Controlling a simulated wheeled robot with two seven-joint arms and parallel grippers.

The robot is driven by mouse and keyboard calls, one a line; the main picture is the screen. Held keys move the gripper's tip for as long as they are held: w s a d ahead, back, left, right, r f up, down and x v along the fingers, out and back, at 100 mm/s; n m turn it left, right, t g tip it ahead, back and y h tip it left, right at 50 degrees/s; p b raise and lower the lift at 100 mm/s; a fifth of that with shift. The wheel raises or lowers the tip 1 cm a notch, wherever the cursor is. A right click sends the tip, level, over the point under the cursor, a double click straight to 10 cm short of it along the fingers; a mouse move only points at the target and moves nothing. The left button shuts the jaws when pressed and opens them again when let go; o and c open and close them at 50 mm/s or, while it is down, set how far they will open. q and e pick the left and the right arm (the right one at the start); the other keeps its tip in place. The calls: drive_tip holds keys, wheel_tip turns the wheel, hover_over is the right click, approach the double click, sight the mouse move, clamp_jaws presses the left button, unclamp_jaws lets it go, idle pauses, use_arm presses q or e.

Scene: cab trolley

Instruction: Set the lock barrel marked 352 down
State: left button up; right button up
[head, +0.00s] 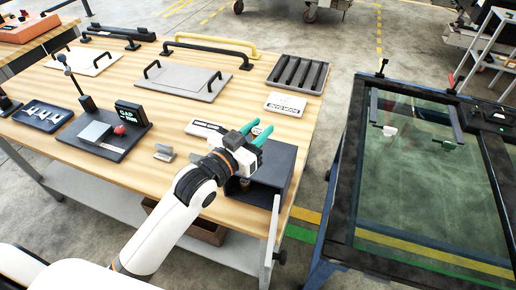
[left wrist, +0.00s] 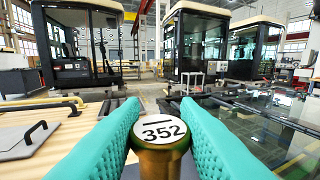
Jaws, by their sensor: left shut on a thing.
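My left gripper (head: 256,131) has teal fingers and reaches over the front right part of the wooden bench. In the left wrist view the left gripper (left wrist: 155,125) is shut on the lock barrel (left wrist: 160,162), a brass cylinder with a white top disc reading 352. The barrel is upright between the fingers, its lower end out of sight. In the head view the gripper hides most of the place where it is held; a small brass part (head: 244,184) shows below the gripper, beside a dark box (head: 281,172). I cannot tell whether the barrel touches anything. My right gripper is not in view.
The wooden bench (head: 152,87) holds a slotted dark tray (head: 298,74), a white label plate (head: 285,105), a handled panel (head: 186,80), a small metal block (head: 164,152) and a gauge stand (head: 100,136). A glass-topped frame (head: 419,190) stands to the right, across a gap.

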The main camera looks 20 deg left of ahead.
use_arm(q)
wheel_tip(320, 180, down, 7)
drive_tip(key=shift+r, duration=0.15)
idle(0.4)
drive_tip(key=o, duration=1.1)
drive_tip(key=shift+c, duration=0.2)
drive_tip(key=b+v, duration=0.2)
drive_tip(key=v, duration=1)
